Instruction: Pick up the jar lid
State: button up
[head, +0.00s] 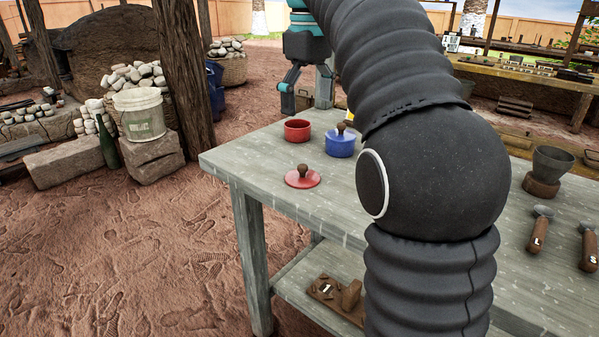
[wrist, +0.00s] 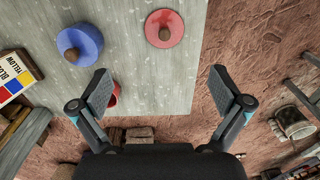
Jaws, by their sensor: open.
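A red jar lid with a brown knob (head: 303,179) lies flat on the grey table (head: 240,160), near its left edge in the head view. It also shows at the top of the wrist view (wrist: 165,28), beyond my fingertips. My gripper (head: 305,100) hangs over the far end of the table, apart from the lid. In the wrist view my gripper (wrist: 161,84) has its fingers spread wide with nothing between them. An open red jar (head: 297,130) stands behind the lid; in the wrist view my left finger partly hides it (wrist: 115,96).
A blue jar with a brown-knobbed lid (head: 341,141) stands right of the red jar. My arm covers the table's middle in the head view. A dark bowl (head: 552,163) and two brown-handled tools (head: 538,232) are at the right. Bare table surrounds the red lid.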

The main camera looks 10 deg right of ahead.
aim_at(303, 165)
jog(key=f+b, duration=0.1)
jog(key=f, duration=0.3)
jog(key=f+b, duration=0.1)
jog(key=f, duration=0.4)
jog(key=a+f+b, duration=0.1)
jog(key=f, duration=0.3)
jog(key=shift+f, duration=0.2)
grip_shut()
